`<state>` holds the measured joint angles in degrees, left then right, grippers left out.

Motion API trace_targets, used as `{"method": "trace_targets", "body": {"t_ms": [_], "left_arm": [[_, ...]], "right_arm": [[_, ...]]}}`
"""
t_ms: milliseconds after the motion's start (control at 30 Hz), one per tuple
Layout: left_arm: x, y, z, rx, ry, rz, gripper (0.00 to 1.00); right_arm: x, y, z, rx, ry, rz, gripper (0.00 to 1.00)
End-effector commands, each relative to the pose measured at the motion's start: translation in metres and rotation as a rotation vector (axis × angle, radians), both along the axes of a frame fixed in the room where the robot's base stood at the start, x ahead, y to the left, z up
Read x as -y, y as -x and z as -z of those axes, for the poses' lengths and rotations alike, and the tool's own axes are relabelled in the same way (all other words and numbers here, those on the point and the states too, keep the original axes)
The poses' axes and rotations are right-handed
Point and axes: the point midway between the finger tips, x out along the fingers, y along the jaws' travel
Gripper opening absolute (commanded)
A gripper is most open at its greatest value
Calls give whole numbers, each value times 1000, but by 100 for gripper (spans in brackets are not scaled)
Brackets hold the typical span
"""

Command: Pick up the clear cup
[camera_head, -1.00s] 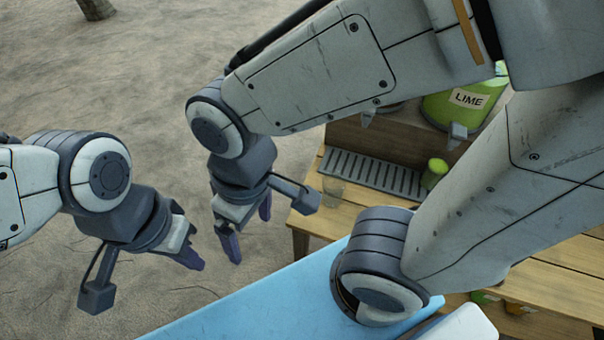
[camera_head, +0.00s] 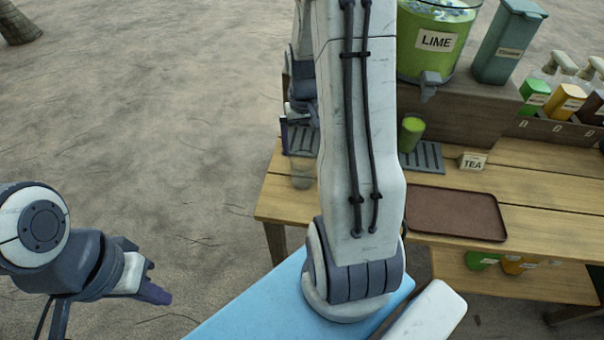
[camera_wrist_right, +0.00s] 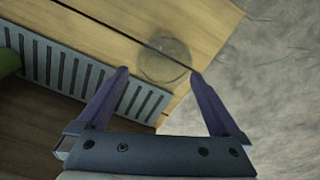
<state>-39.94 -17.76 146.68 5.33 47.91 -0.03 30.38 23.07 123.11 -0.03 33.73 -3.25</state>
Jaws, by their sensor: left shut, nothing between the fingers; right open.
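The clear cup (camera_head: 302,172) stands on the wooden table near its left end, just left of my right arm in the head view. In the right wrist view the clear cup (camera_wrist_right: 164,60) shows as a faint round outline beyond and between the fingertips. My right gripper (camera_wrist_right: 160,74) is open and empty, apart from the cup. My left gripper (camera_head: 160,294) is shut and empty, off to the left over the sand, away from the table.
A slotted drip tray (camera_head: 424,157) and a green cup (camera_head: 411,133) lie near the clear cup. A lime dispenser (camera_head: 435,42) stands behind. A brown tray (camera_head: 455,212) and a tea sign (camera_head: 472,162) are to the right. Sand lies left of the table edge.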

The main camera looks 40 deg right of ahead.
Motion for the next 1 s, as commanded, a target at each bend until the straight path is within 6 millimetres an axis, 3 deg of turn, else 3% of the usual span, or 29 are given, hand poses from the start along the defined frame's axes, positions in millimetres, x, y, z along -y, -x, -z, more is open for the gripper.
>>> {"method": "trace_targets", "body": {"t_ms": [200, 467, 700, 1000], "left_arm": [[0, 0, 1, 0, 0, 0, 0], [0, 0, 2, 0, 0, 0, 0], [0, 0, 1, 0, 0, 0, 0], [0, 0, 1, 0, 0, 0, 0]], "right_arm": [[-2, 1, 40, -6, -3, -2, 100], [-4, 2, 60, -4, -2, -3, 100], [-10, 7, 95, -5, -4, -3, 100], [-9, 6, 108, -1, 0, -3, 100]]}}
